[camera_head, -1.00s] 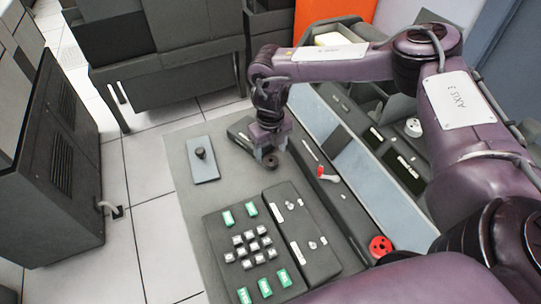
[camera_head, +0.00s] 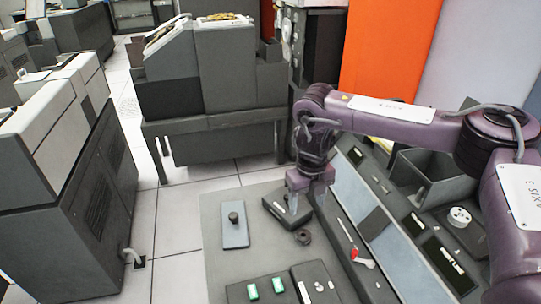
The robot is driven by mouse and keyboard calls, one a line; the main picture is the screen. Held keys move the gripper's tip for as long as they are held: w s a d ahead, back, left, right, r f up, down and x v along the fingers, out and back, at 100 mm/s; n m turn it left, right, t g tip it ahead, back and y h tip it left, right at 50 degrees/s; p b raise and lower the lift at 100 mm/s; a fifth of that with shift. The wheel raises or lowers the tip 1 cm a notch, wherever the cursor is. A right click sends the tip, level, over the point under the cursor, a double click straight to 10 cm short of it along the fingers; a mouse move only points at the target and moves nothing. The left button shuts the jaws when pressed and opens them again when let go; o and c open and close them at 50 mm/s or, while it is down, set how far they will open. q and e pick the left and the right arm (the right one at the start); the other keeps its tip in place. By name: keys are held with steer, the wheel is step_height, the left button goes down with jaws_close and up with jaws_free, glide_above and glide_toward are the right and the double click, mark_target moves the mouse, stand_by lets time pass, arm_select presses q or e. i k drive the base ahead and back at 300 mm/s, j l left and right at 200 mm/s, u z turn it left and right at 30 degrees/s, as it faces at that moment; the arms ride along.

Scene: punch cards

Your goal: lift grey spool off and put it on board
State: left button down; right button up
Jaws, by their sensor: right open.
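A small dark grey ring-like piece (camera_head: 303,237), which looks like the grey spool, lies on the grey desk top beside a low dark box (camera_head: 286,208). A flat blue-grey plate (camera_head: 236,238), possibly the board, lies to the left with a dark upright knob (camera_head: 233,217) on it. My right gripper (camera_head: 306,205) points down, open, and appears above the spool in the picture, in front of the dark box. It is apart from the spool and I see nothing between its fingers. My left gripper is out of view.
A red-and-white handled piece (camera_head: 362,259) and a white round piece (camera_head: 460,217) are on the console at the right. Green and white keys (camera_head: 278,285) show at the bottom. Desk surface around the plate is clear. Grey cabinets stand behind and left.

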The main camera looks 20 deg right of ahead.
mark_target(453, 218)
steer(key=k+j, duration=0.25)
steer(key=j, duration=0.15)
steer(key=k+j, duration=0.25)
steer(key=j, duration=0.2)
steer(key=k+j, duration=0.25)
steer(key=j, duration=0.15)
steer(key=k+j, duration=0.25)
steer(key=j, duration=0.2)
